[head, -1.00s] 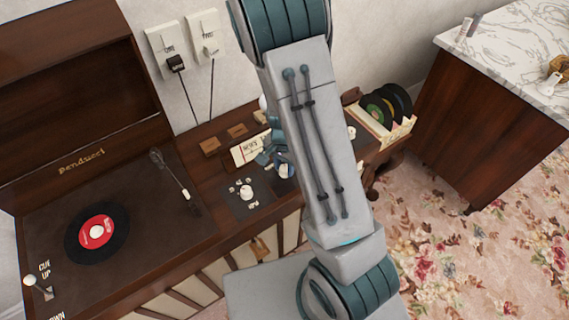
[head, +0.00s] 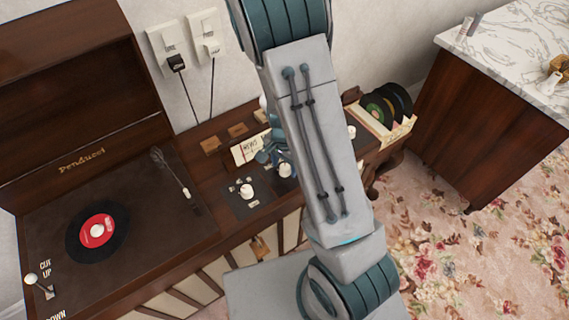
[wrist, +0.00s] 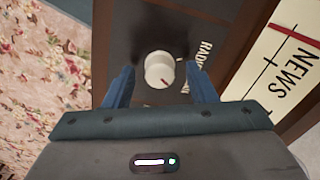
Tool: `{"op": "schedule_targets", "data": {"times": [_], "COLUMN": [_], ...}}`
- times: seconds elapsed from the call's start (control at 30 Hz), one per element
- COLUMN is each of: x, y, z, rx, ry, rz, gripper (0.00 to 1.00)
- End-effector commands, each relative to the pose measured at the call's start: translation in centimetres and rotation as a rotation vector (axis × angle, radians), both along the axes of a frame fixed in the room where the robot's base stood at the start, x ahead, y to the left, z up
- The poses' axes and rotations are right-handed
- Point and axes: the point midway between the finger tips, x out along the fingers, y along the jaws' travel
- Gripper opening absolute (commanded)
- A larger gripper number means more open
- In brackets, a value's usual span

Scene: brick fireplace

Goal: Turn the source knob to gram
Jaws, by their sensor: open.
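A round white knob (wrist: 158,70) sits on a dark panel in the wrist view, with a small reddish mark near its lower edge. The word RADIO is printed to its right; no gram label is readable. My gripper (wrist: 160,66) is open, with one blue finger on each side of the knob in the picture. I cannot tell whether the fingertips touch it or how far above the panel they are. In the head view my gripper is mostly hidden behind my arm, beside a white knob (head: 285,170). Another white knob (head: 246,190) stands to its left with small labels around it.
A turntable with a black record (head: 97,231) is on the left of the cabinet. A NEWS card (head: 251,147) lies behind the knobs. A record rack (head: 385,118) stands to the right. A marble-topped cabinet (head: 490,120) is farther right.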

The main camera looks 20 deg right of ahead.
Motion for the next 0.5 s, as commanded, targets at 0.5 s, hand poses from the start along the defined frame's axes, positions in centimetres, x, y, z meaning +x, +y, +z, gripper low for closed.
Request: {"op": "schedule_targets", "data": {"times": [0.5], "x": [0.1], "y": [0.1], "z": [10.6], "rx": [0.002], "ry": [-0.006], "rz": [0.002], "gripper": [0.51]}}
